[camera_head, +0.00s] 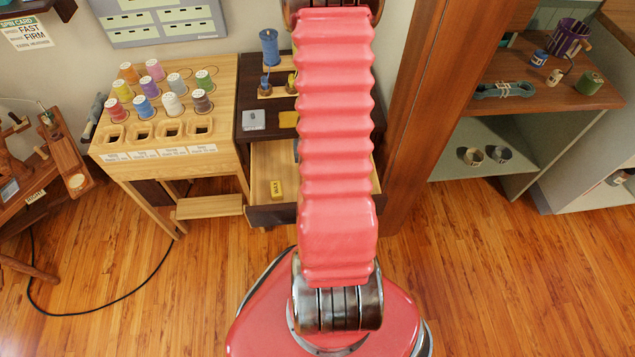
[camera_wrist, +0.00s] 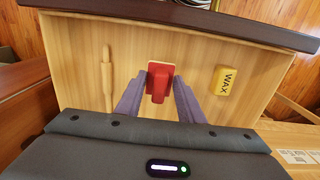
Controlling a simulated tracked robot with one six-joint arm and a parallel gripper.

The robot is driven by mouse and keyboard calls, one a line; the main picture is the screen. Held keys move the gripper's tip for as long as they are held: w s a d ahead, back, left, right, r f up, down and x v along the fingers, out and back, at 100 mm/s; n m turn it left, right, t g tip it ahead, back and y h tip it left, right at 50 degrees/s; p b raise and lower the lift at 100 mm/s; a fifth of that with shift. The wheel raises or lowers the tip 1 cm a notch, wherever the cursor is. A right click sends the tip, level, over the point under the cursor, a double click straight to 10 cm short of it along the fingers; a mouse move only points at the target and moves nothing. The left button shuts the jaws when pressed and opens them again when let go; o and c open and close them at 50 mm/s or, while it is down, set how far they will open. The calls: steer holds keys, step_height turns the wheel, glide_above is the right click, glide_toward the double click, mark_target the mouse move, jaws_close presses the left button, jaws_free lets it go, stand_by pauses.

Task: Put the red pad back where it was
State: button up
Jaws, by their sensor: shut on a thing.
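The red pad (camera_wrist: 159,80) shows in the wrist view, between the two purple-grey fingers of my gripper (camera_wrist: 160,92). My gripper is shut on it. A narrow tan edge shows along the pad's top and right side. The pad and fingertips are over the pale wooden floor of an open drawer (camera_wrist: 75,40); I cannot tell whether the pad touches the floor. In the head view my pink arm hides my gripper, the pad and much of the drawer (camera_head: 268,160).
In the drawer, a wooden spindle-shaped tool (camera_wrist: 107,80) lies left of the pad and a yellow WAX block (camera_wrist: 227,81) lies right. The WAX block also shows in the head view (camera_head: 276,189). A spool stand (camera_head: 165,100) is left of the drawer; a brown post (camera_head: 430,90) is right.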

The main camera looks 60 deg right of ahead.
steer(key=shift+f, duration=2.05)
steer(key=o, duration=1)
steer(key=shift+f, duration=0.1)
steer(key=shift+r, duration=6.1)
